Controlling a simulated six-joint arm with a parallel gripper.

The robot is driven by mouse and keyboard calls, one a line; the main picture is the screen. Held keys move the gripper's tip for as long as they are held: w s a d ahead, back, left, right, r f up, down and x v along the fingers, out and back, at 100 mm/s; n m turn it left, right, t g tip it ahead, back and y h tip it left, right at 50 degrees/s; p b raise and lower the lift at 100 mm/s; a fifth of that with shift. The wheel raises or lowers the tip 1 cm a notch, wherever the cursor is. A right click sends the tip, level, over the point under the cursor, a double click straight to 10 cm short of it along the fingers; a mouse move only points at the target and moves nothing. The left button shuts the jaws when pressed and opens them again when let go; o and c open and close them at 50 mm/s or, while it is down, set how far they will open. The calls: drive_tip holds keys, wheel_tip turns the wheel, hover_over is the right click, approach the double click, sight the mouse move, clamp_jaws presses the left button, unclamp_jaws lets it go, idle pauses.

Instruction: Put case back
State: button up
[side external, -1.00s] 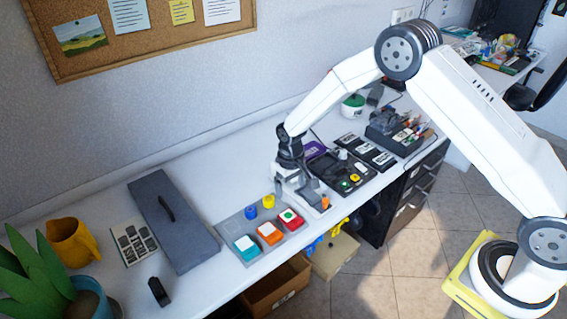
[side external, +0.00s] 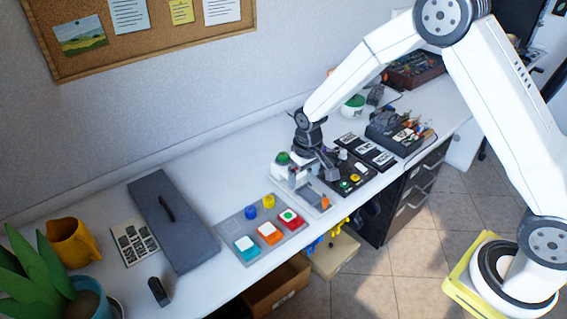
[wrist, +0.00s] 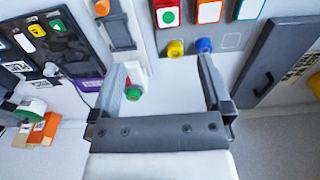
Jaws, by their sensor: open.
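A long dark grey case (side external: 190,235) with a black handle lies flat on the white desk, left of the button panel. It also shows at the right of the wrist view (wrist: 285,42), outside my fingers. My gripper (side external: 322,172) is well to the right of the case in the side view, above the desk by the black control panel. In the wrist view my gripper (wrist: 162,65) has its two fingers wide apart. Nothing is held between them.
The grey button panel (side external: 232,228) has coloured buttons and knobs. A green button (side external: 282,157) and a grey switch plate (side external: 308,195) stand near my gripper. A keypad sheet (side external: 133,241), yellow mug (side external: 75,242) and potted plant are left of the case.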

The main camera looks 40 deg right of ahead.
drive_tip(key=s+d+r+t, duration=0.1)
drive_tip(key=s+r, duration=0.3)
drive_tip(key=s, duration=0.5)
drive_tip(key=s+d+r+t, duration=0.1)
drive_tip(key=s+r, duration=0.4)
drive_tip(key=s, duration=0.4)
drive_tip(key=shift+s+d+r, duration=0.15)
drive_tip(key=shift+s+d, duration=0.25)
